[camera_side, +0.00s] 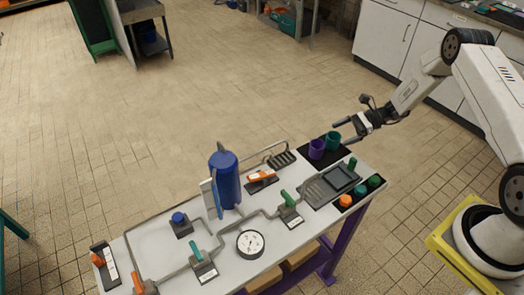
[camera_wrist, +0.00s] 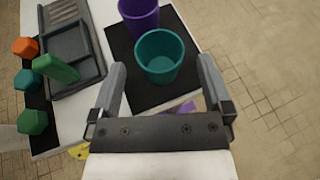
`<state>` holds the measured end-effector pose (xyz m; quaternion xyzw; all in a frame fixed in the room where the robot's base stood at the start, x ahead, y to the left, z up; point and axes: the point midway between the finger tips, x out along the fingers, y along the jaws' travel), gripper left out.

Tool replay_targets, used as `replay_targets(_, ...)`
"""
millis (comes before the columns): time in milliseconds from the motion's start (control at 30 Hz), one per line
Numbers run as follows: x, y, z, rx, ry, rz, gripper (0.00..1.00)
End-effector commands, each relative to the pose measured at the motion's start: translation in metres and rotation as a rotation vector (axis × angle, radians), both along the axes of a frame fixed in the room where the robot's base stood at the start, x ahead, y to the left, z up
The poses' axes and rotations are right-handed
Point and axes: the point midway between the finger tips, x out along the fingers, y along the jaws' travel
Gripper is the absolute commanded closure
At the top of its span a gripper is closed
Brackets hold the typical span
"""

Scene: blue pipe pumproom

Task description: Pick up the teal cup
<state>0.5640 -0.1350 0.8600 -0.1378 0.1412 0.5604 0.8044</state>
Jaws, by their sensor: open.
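The teal cup (camera_wrist: 160,60) stands upright on a black mat (camera_wrist: 132,92) in the wrist view, between and just beyond the fingertips of my gripper (camera_wrist: 162,72). In the side view the teal cup (camera_side: 332,140) is on the table's far right end, beside the purple cup (camera_side: 317,149). My gripper (camera_side: 343,131) is open and empty there, with its fingers pointing at the cups. The purple cup (camera_wrist: 139,12) stands behind the teal one in the wrist view, cut by the top edge. I cannot tell whether a finger touches the teal cup.
A grey tray (camera_side: 338,178) and orange, teal and green knobs (camera_side: 360,190) lie near the mat. A blue cylinder (camera_side: 226,178), a gauge (camera_side: 250,243) and pipes with valves fill the rest of the white table (camera_side: 232,268). Tiled floor is open beyond it.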

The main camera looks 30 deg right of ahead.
Motion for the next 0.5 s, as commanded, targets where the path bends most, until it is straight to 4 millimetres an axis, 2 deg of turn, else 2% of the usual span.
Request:
replay_targets(200, 0.007, 0.02, -0.009, -0.001, 0.001, 0.001, 0.0)
replay_targets(500, 0.009, 0.023, -0.011, -0.001, 0.0, 0.0, 0.0)
